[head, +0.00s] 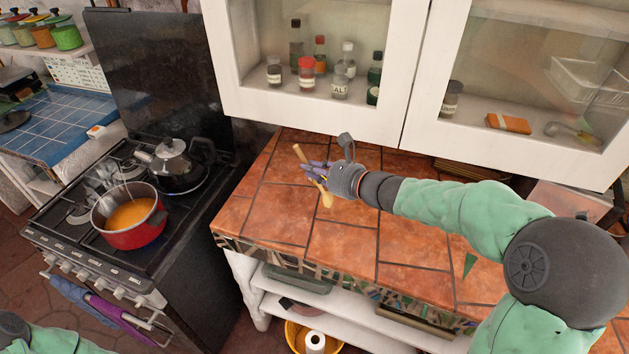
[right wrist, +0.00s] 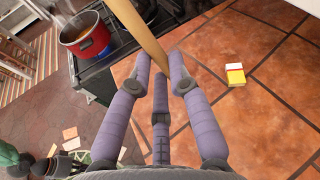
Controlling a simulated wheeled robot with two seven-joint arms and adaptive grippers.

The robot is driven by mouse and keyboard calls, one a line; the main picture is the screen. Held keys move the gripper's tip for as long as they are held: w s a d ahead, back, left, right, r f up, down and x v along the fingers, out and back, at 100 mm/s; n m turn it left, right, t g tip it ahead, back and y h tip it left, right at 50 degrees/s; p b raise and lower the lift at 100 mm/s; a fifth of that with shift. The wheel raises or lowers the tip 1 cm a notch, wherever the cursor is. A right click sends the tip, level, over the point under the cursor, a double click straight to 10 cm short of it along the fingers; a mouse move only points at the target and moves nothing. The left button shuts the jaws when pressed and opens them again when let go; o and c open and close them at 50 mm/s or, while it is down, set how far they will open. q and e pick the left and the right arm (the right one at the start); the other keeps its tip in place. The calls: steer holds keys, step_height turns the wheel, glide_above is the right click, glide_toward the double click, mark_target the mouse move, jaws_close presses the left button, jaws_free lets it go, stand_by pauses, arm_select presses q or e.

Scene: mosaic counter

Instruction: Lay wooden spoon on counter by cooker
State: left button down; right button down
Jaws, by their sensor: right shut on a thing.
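The wooden spoon (head: 326,199) is held in my right gripper (head: 316,174), above the tiled counter (head: 262,213) near its left end. Its handle slants up and left past the fingers in the head view, and its rounded end points down towards me. In the right wrist view, the purple fingers (right wrist: 166,75) are closed around the pale wooden shaft (right wrist: 138,32). I cannot tell whether the spoon touches the tiles. The black cooker (head: 203,265) stands left of the counter, across a narrow gap. My left gripper is not in view.
A red pot (head: 134,236) of orange food and a metal kettle (head: 175,160) stand on the cooker. White glass-fronted cabinets (head: 395,125) hang above the counter. A small yellow-and-white block (right wrist: 236,76) lies on the tiles in the wrist view. The counter's left front area is clear.

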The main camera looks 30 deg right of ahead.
steer(key=f, duration=0.1)
steer(key=f+b, duration=0.1)
steer(key=f, duration=0.1)
steer(key=shift+w+d+f, duration=0.15)
steer(key=shift+d+f, duration=0.1)
steer(key=shift+f, duration=0.1)
steer(key=shift+f+b, duration=0.2)
steer(key=shift+b, duration=0.15)
steer(key=c, duration=1.2)
jaws_free()
steer(key=shift+o, duration=0.2)
steer(key=shift+r, duration=0.1)
steer(key=p+v, duration=0.3)
steer(key=v, duration=0.9)
